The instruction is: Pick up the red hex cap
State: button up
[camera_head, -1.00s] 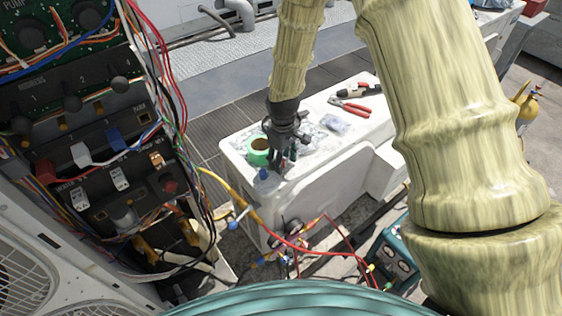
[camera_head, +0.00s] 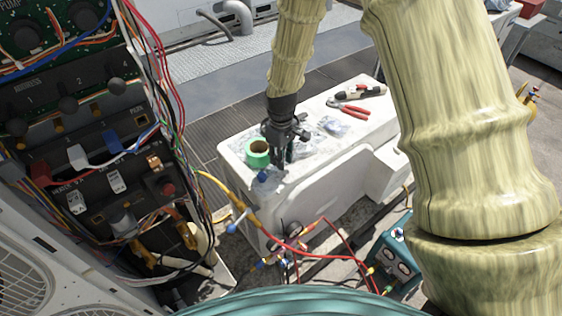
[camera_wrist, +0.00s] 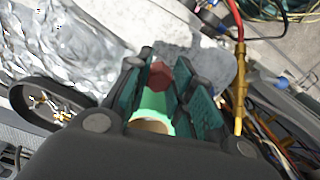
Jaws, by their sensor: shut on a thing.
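The red hex cap (camera_wrist: 161,76) shows in the wrist view between the teal-padded fingers of my gripper (camera_wrist: 163,88), which are shut on it. In the head view my gripper (camera_head: 284,160) points down at the near left end of the white unit's top (camera_head: 312,160). The cap cannot be made out in the head view, where the fingers hide it. Whether the cap touches the surface below is not clear.
A green tape roll (camera_head: 257,152) stands just left of my gripper. Red-handled pliers (camera_head: 350,108), a utility tool (camera_head: 362,91) and a small plastic bag (camera_head: 334,126) lie farther back. Wiring (camera_head: 175,110) hangs at the left, and hoses (camera_head: 300,250) run in front.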

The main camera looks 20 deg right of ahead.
jog(key=shift+s+r+b, duration=0.15)
jog(key=shift+r+b, duration=0.15)
jog(key=shift+r, duration=0.45)
jog(key=s+a+r+b, duration=0.1)
jog(key=s+a+b, duration=0.2)
jog(key=s, duration=1.2)
jog(key=shift+s+a+r, duration=0.2)
jog(key=shift+r, duration=0.05)
